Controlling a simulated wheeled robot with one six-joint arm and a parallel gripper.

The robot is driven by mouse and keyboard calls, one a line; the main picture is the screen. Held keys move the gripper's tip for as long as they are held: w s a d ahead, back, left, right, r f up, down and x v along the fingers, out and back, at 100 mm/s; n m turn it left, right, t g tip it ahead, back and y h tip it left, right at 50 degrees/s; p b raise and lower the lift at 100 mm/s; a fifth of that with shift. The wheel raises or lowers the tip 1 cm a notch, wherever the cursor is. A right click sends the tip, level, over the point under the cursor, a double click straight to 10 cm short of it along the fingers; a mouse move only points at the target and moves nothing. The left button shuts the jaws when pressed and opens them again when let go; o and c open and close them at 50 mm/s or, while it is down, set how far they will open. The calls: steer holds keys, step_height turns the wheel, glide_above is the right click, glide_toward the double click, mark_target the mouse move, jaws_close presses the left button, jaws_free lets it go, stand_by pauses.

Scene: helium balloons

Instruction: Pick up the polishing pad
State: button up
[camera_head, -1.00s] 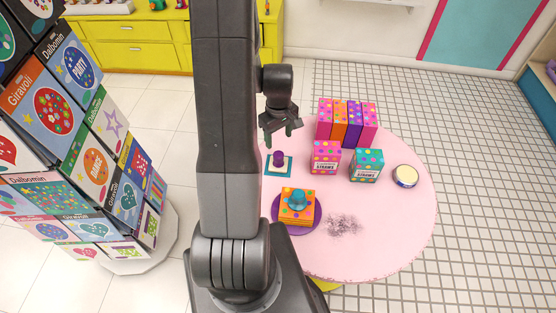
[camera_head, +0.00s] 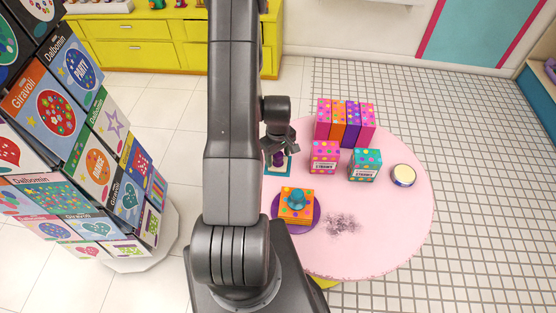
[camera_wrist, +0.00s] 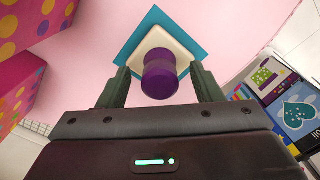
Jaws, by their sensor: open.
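What looks like the polishing pad (camera_wrist: 182,46) is a cream square block with a purple cylindrical handle (camera_wrist: 160,76). It rests on a teal square mat (camera_wrist: 133,38) on the pink round table. In the head view the purple handle (camera_head: 278,159) shows just below my gripper (camera_head: 280,149), which hides part of the pad. In the wrist view the two fingers of my gripper (camera_wrist: 160,72) are open, one on each side of the handle. I see no clear contact with it.
To the right stand a pink straw box (camera_head: 324,157), a teal straw box (camera_head: 364,165) and a row of upright boxes (camera_head: 338,120). A blue-knobbed weight (camera_head: 297,199) sits on orange napkins nearer my base. A grey smudge (camera_head: 342,224) marks the table (camera_head: 395,240).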

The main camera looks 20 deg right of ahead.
steer(key=shift+c, duration=0.2)
steer(key=c, duration=1.1)
steer(key=shift+o, duration=0.2)
steer(key=shift+r+b, duration=0.7)
steer(key=shift+r, duration=4.3)
steer(key=o, duration=0.3)
steer(key=shift+c, duration=1)
steer(key=shift+a, duration=0.1)
